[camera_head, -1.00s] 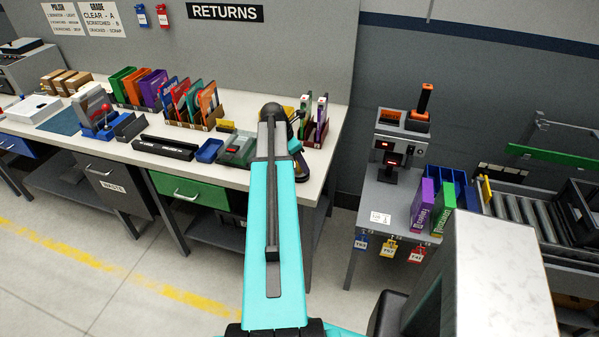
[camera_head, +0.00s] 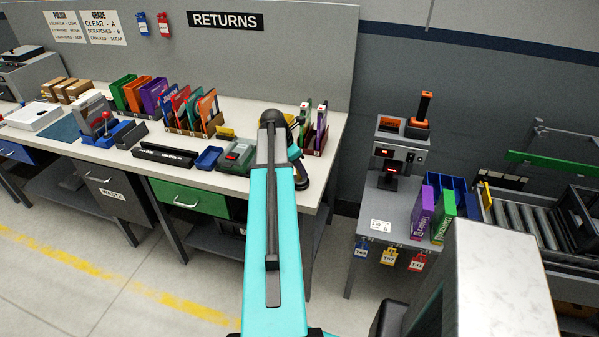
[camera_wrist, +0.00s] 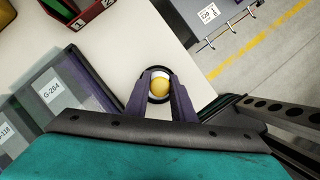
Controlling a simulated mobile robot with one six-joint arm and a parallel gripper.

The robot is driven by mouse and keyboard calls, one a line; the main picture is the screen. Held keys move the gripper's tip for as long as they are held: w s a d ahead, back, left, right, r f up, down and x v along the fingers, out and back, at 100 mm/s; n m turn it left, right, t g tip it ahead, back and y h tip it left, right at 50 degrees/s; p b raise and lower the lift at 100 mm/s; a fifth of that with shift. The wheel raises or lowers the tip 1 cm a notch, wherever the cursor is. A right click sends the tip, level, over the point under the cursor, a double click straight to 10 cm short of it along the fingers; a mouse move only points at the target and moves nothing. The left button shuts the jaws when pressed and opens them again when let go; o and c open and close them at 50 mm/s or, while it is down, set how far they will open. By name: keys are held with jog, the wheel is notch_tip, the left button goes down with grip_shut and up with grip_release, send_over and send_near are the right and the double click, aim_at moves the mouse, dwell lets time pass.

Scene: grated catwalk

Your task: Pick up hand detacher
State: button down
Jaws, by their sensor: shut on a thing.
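What looks like the hand detacher (camera_wrist: 160,86) shows in the wrist view as a round piece with a yellow and white centre and a black rim. My gripper (camera_wrist: 160,92) is shut on it, with one dark purple finger on each side. Behind it are the pale worktop and the grey floor. In the head view my teal arm hides most of the gripper. I cannot tell whether the piece touches the worktop.
The returns bench (camera_head: 232,180) holds game cases in racks, a blue tray (camera_head: 208,157) and a grey-green device (camera_head: 238,154) left of my arm. A rack of cases (camera_head: 316,140) stands close on the right. A smaller grey table (camera_head: 385,205) and a roller conveyor (camera_head: 525,215) are further right.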

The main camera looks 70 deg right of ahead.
jog(key=shift+r+b, duration=0.65)
jog(key=shift+r, duration=0.5)
jog(key=w+a+r+b, duration=0.2)
jog(key=w+a+b, duration=0.2)
jog(key=w+a, duration=0.6)
jog(key=shift+w+a+r+b, duration=0.15)
jog(key=shift+w+a+b, duration=0.15)
jog(key=shift+a, duration=0.75)
